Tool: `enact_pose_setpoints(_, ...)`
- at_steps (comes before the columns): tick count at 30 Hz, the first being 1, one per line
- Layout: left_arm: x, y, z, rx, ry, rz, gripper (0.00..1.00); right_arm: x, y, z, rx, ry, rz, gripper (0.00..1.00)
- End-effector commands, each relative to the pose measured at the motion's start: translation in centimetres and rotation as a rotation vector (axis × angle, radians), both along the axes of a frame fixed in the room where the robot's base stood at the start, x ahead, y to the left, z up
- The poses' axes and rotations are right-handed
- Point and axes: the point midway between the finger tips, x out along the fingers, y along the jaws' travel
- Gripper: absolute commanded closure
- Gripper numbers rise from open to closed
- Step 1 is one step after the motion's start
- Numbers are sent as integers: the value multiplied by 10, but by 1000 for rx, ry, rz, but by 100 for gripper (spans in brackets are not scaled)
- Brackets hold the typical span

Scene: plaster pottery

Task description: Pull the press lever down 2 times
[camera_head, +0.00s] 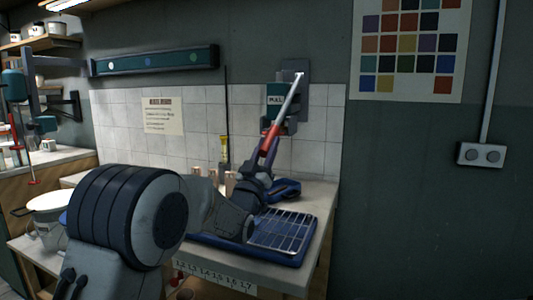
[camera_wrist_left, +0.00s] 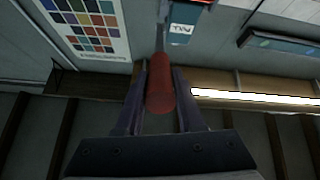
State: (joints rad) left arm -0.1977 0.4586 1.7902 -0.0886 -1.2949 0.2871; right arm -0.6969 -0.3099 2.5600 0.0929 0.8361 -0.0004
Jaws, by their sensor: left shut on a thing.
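The press lever is a pale metal bar (camera_head: 287,101) with a red grip (camera_head: 271,132) at its lower end. It slants from a grey wall-mounted press (camera_head: 295,68) at the upper right down to the lower left. My left gripper (camera_head: 268,143) is shut on the red grip, its arm reaching across the table. In the left wrist view, the red grip (camera_wrist_left: 160,85) lies between the two dark fingers of my left gripper (camera_wrist_left: 158,95), with the bar running up beyond it. The lower press is partly hidden behind the lever and gripper. My right gripper is out of view.
Below the lever is a table (camera_head: 318,215) with a blue tray and wire rack (camera_head: 283,230), and a blue object (camera_head: 286,189) behind it. Small cups stand near the tiled wall. A shelf unit is at the left.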

Motion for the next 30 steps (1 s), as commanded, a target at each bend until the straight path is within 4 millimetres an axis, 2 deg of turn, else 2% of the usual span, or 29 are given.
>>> enact_pose_setpoints(1,3,-2,-13,5,17,-3,100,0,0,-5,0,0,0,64)
enact_pose_setpoints(16,3,-2,-11,3,8,-2,100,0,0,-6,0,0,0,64)
enact_pose_setpoints(17,3,-2,-11,3,8,-3,51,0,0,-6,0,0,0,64)
enact_pose_setpoints(18,3,-2,-10,3,7,-3,36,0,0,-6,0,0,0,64)
enact_pose_setpoints(19,3,-2,-10,2,5,-2,33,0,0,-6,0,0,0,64)
enact_pose_setpoints(30,-1,0,-8,-1,-2,-1,33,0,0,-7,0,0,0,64)
